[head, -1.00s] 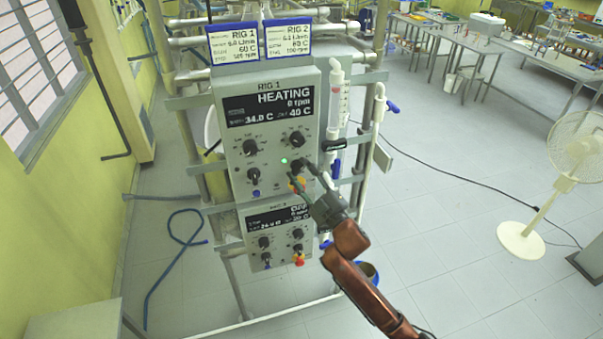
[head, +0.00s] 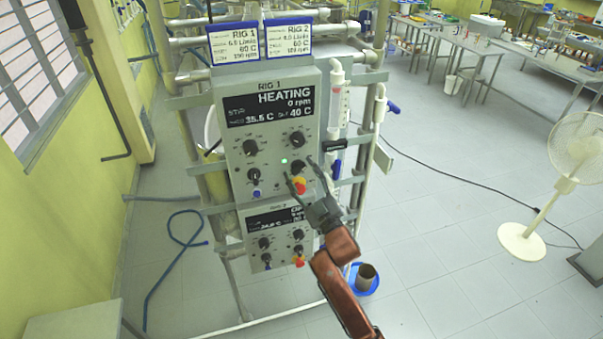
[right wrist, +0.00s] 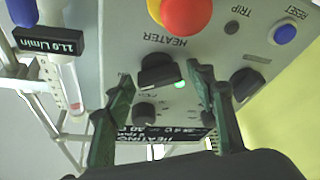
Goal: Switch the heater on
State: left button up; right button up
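The RIG 1 control box (head: 268,150) reads HEATING on its dark display (head: 268,109), with 35.5 C and a 40 C set value, and a green lamp (head: 284,162) is lit. The black HEATER knob (right wrist: 160,72) is on the panel, with its green lamp (right wrist: 180,84) glowing beside it in the right wrist view. My right gripper (head: 303,176) is open and empty in front of the panel. In the right wrist view its fingers (right wrist: 163,80) are spread on either side of the knob, apart from it. My left gripper is not in view.
A red and yellow stop button (right wrist: 185,12) sits close to the heater knob. A blue RESET button (right wrist: 285,33) is also on the panel. A second control box (head: 277,238) is below, and glass flow tubes (head: 335,105) stand to the right.

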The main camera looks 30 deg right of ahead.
jog(key=shift+o, duration=0.3)
jog(key=v, duration=1.2)
